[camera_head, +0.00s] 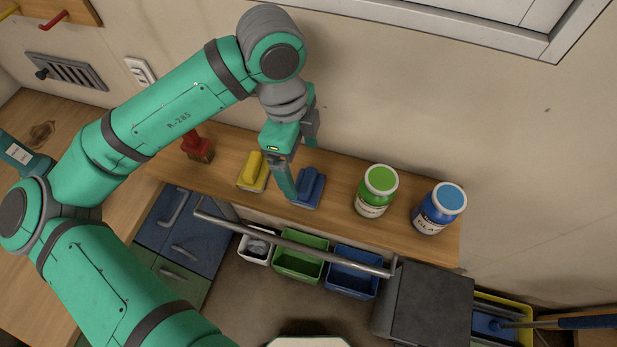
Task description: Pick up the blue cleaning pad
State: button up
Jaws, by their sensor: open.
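The blue cleaning pad (310,190) lies on the wooden shelf, with a raised blue grip along its top. My gripper (296,172) is open and points down just left of and above the pad. One finger reaches down along the pad's left side, and the other shows higher up, toward the wall. I cannot tell whether a finger touches the pad. The near finger hides part of the pad's left edge.
A yellow pad (252,172) lies left of the blue one. A red object (198,146) stands farther left. A green-lidded jar (377,190) and a blue-lidded jar (439,208) stand to the right. A metal rail (300,246) runs before the shelf (405,236), above small bins.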

aim_at(308, 180)
jog(key=shift+s+d+f, duration=0.1)
jog(key=shift+f, duration=0.65)
jog(key=shift+s+d+f, duration=0.1)
jog(key=shift+f, duration=0.65)
jog(key=f, duration=0.2)
jog(key=d+f, duration=0.1)
jog(key=f, duration=0.1)
jog(key=shift+f, duration=0.3)
jog(key=shift+w+d, duration=0.1)
jog(key=shift+w, duration=0.05)
jog(key=shift+f, duration=0.1)
jog(key=shift+c, duration=0.3)
jog(key=c, duration=1)
jog(key=shift+c, duration=0.5)
jog(key=shift+s, duration=0.2)
